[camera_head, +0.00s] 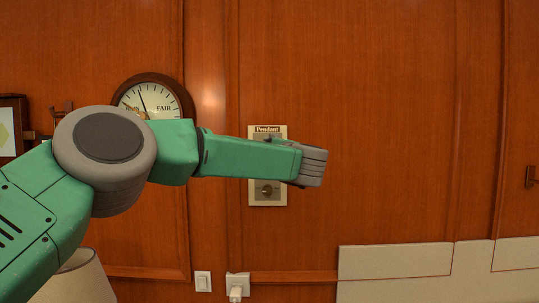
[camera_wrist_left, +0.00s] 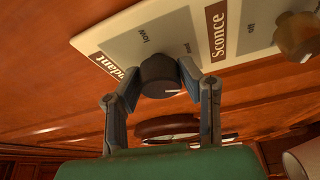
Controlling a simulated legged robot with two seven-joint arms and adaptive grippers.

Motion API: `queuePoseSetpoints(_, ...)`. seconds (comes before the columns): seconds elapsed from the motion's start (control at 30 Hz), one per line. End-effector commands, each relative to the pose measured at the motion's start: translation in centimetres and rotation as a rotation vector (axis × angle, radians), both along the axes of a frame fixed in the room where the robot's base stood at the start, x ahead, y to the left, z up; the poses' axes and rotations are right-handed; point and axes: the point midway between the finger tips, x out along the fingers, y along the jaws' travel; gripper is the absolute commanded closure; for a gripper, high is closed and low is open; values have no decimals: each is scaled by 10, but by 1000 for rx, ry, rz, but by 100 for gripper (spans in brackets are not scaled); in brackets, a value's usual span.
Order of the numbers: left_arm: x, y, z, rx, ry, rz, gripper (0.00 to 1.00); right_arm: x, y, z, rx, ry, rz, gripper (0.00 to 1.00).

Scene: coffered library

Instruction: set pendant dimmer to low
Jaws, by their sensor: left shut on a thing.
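The pale wall plate (camera_head: 282,199) has a "Pendant" label at its top in the head view, and my left arm covers its middle. In the left wrist view, the dark round pendant knob (camera_wrist_left: 158,72) sits beside the "Pendant" label, with "low" printed near it and a second, unclear word closer to my right-hand finger. A short white mark on the knob lies toward the right of the picture. My left gripper (camera_wrist_left: 161,82) is shut on this knob, one finger on each side. In the head view its fingers are mostly hidden. My right gripper is not in view.
A "Sconce" knob (camera_wrist_left: 296,34) is on the same plate, beside the word "off". A round dial (camera_head: 152,92) hangs left of the plate. A white switch (camera_head: 203,281) and a socket with a plug (camera_head: 237,281) are below. A lamp shade (camera_head: 78,281) stands lower left.

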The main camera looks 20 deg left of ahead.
Motion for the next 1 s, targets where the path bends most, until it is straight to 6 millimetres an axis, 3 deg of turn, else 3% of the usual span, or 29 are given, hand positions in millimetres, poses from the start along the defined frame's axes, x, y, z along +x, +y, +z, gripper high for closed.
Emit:
queuePoseSetpoints(0.03,0,-1,-7,-46,0,-1,96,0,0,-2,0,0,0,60)
queuePoseSetpoints(1.0,2,-1,-12,-930,-252,5,96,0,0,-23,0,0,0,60)
